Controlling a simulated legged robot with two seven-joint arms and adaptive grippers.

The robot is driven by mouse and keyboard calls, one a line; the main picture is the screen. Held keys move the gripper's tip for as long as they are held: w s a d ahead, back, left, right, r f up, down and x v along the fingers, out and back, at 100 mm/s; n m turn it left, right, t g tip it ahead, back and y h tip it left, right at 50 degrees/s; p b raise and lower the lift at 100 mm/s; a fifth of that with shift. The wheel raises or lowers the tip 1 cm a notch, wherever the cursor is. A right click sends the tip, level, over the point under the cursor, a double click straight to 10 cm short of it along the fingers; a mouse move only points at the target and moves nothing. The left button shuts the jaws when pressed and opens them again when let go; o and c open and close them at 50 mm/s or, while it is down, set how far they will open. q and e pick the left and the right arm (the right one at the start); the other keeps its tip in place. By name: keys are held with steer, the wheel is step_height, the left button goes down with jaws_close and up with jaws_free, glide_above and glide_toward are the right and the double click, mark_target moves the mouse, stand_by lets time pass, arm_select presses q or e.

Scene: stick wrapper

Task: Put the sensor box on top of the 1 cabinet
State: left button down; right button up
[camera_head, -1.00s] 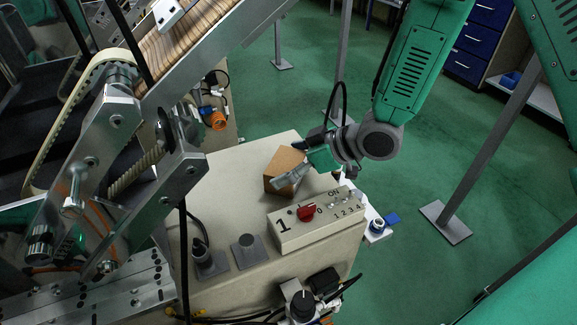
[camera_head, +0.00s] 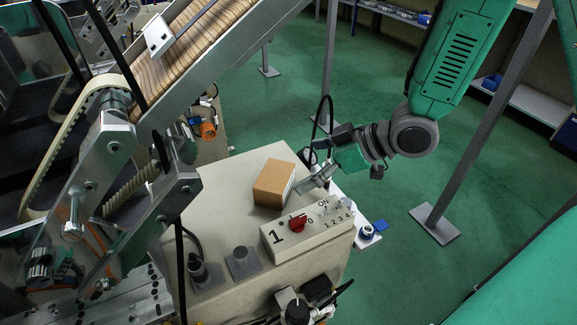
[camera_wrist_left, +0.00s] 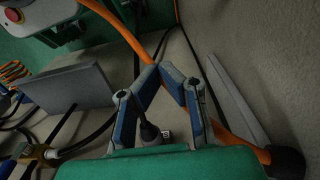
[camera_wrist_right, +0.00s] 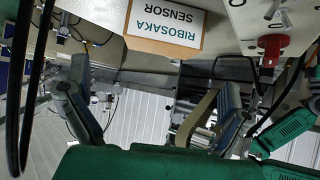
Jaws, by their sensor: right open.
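The sensor box (camera_head: 273,184) is a brown cardboard box. It sits upright on the beige top of the 1 cabinet (camera_head: 215,200), behind the control panel marked 1 (camera_head: 305,230). My right gripper (camera_head: 306,187) is open and empty, just right of the box and apart from it. In the right wrist view, the box's white label reading RIBOSAKA SENSOR (camera_wrist_right: 166,22) shows beyond the two spread fingers (camera_wrist_right: 152,85). In the left wrist view, my left gripper (camera_wrist_left: 161,70) has its fingertips close together, with a dark cable and plug behind them. I cannot tell whether it is fully shut.
The panel carries a red knob (camera_head: 298,222). A conveyor (camera_head: 185,45) and its metal frame stand at the left. Grey fittings (camera_head: 241,262) stand on the cabinet's front left. A grey post (camera_head: 480,130) rises at the right, with open green floor around it.

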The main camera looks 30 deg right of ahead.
steer(key=v, duration=0.3)
steer(key=shift+s+d+r+p, duration=0.15)
steer(key=shift+s+p, duration=0.05)
steer(key=shift+p, duration=0.15)
